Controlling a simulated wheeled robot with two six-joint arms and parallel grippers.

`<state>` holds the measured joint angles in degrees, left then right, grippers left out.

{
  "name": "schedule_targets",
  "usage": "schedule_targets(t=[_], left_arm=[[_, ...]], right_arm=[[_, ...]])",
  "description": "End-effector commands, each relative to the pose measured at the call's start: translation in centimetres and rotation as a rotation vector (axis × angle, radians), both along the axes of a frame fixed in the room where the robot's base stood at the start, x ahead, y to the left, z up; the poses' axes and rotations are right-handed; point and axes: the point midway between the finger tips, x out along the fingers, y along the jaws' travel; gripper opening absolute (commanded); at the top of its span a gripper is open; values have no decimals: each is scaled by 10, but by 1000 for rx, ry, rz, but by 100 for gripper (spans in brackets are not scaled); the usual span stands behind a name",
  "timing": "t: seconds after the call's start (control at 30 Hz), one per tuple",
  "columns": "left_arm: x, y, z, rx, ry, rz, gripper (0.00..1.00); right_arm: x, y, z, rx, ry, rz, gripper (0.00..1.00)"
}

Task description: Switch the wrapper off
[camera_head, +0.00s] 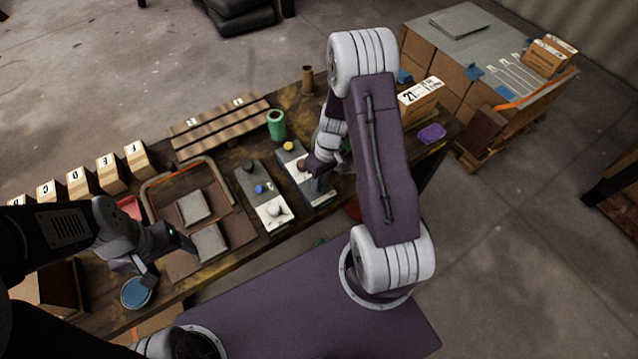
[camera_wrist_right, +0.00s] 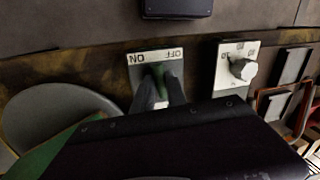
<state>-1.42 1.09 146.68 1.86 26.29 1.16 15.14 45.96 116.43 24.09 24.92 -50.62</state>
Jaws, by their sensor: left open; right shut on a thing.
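A pale switch plate (camera_wrist_right: 153,57) marked ON and OFF shows in the right wrist view, with its lettering turned upside down. My left gripper (camera_head: 168,258) is open and empty near the table's front left.
A second panel (camera_head: 273,224) with a white knob (camera_wrist_right: 243,68) stands beside the switch plate. A blue round dish (camera_head: 137,292) is below my left gripper. Lettered boxes (camera_head: 110,172) line the back left.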

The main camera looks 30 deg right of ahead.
Motion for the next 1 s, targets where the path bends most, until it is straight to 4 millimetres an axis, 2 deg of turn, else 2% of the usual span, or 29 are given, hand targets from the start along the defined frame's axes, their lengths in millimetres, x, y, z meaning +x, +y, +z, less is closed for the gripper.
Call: schedule_targets(t=[0.6,1.0], left_arm=[[0,0,-33,0,0,0,76],[0,0,-43,0,0,0,76]], right_arm=[[-2,0,-2,0,-2,-576,0],[-3,1,-1,0,-1,-845,0]])
